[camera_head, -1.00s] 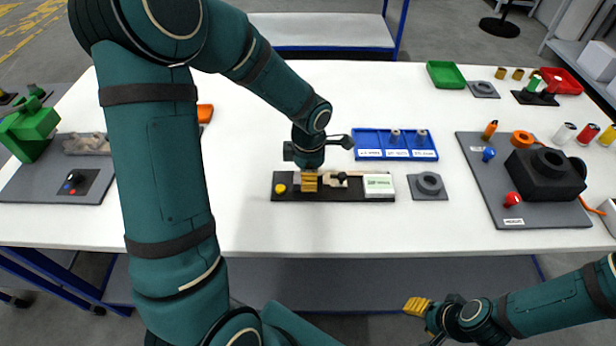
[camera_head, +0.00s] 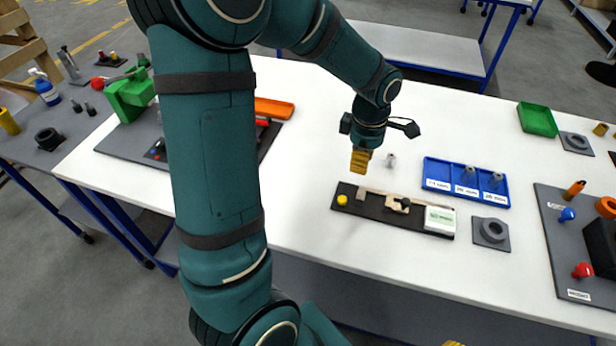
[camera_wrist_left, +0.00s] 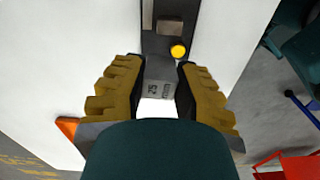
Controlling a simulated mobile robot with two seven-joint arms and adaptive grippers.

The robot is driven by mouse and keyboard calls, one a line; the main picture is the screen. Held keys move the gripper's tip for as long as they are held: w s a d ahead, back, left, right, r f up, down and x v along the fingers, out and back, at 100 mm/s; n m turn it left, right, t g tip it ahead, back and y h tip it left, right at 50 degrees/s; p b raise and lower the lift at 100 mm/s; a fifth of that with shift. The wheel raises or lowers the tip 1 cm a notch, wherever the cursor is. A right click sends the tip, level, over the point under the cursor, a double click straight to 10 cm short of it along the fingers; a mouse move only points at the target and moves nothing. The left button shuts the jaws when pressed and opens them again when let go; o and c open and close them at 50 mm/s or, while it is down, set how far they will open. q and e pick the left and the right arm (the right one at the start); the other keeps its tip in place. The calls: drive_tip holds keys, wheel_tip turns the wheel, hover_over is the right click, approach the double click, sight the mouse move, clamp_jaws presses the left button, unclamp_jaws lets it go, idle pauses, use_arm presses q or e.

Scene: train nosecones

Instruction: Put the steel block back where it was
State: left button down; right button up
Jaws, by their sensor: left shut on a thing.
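The steel block (camera_wrist_left: 158,90) is a grey piece marked 25 in the left wrist view. My left gripper (camera_head: 361,160) is shut on it, with the block between the ribbed yellow fingers; in the head view I cannot make the block out. The gripper hangs behind the left part of a dark fixture (camera_head: 373,213) and apart from it. The fixture bears a yellow button (camera_head: 342,200), a pale clamp piece (camera_head: 397,205) and a white box (camera_head: 440,220). Only a bit of my right gripper (camera_head: 453,343) shows at the bottom edge.
A small grey nosecone (camera_head: 390,160) stands on the table behind the fixture. A blue tray (camera_head: 437,171) with two grey parts and a grey plate with a ring (camera_head: 491,233) are to the right. An orange tray (camera_head: 272,108) lies at left. White table is clear in front.

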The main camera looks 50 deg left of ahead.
sight(300, 180)
use_arm(q)
drive_tip(key=s+a+m, duration=0.3)
drive_tip(key=s+a, duration=0.4)
drive_tip(key=a, duration=0.6)
drive_tip(key=f+b, duration=0.1)
drive_tip(key=f, duration=0.4)
drive_tip(key=f+b, duration=0.1)
drive_tip(key=f, duration=0.4)
drive_tip(key=shift+a+f, duration=0.2)
drive_tip(key=shift+f, duration=0.1)
drive_tip(key=shift+r, duration=0.1)
drive_tip(key=c, duration=1.1)
unclamp_jaws()
drive_tip(key=shift+c, duration=0.2)
drive_tip(key=o, duration=0.4)
drive_tip(key=shift+c, duration=0.2)
